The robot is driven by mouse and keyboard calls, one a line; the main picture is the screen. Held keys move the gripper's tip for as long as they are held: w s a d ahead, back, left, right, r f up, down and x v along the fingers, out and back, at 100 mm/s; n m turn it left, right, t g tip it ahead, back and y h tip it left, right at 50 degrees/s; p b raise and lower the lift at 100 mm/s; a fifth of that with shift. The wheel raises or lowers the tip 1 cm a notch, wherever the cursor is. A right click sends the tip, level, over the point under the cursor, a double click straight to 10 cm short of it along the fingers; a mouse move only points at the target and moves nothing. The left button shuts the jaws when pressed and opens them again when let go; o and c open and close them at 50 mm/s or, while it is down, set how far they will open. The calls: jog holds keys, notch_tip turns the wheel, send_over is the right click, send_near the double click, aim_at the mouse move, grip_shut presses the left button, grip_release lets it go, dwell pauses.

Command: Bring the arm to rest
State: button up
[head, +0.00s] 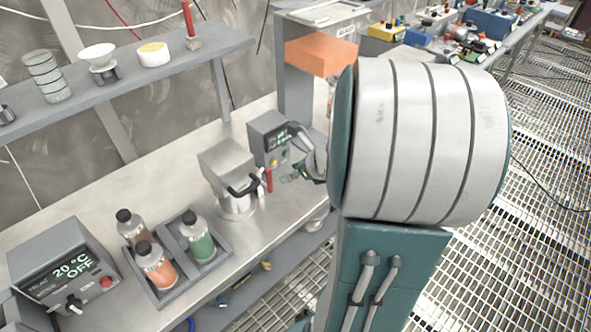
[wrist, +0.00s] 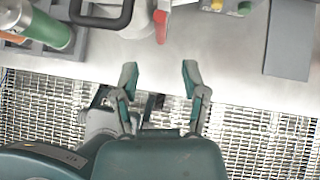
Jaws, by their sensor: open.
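My gripper (wrist: 159,78) is open in the wrist view, with its two teal fingertips apart and nothing between them. It is over the front edge of the steel bench (wrist: 220,60), with the grated floor below. In the head view my large white and teal arm covers the right middle, and the gripper is mostly hidden behind it. A grey metal pot with a black handle (head: 236,200) stands on the bench left of my arm. The handle (wrist: 100,18) and a red lever (wrist: 161,25) show ahead of the fingers in the wrist view.
A tray (head: 165,297) holds several capped bottles. A heater box (head: 65,268) reads "20 °C OFF". A grey control box (head: 268,135) and an orange block (head: 318,56) are near my arm. A shelf (head: 120,88) runs along the wall. Grated floor (head: 535,210) lies open at right.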

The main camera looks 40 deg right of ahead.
jog(key=shift+s+d+r, duration=0.1)
jog(key=shift+s+r, duration=0.4)
jog(key=shift+s, duration=0.05)
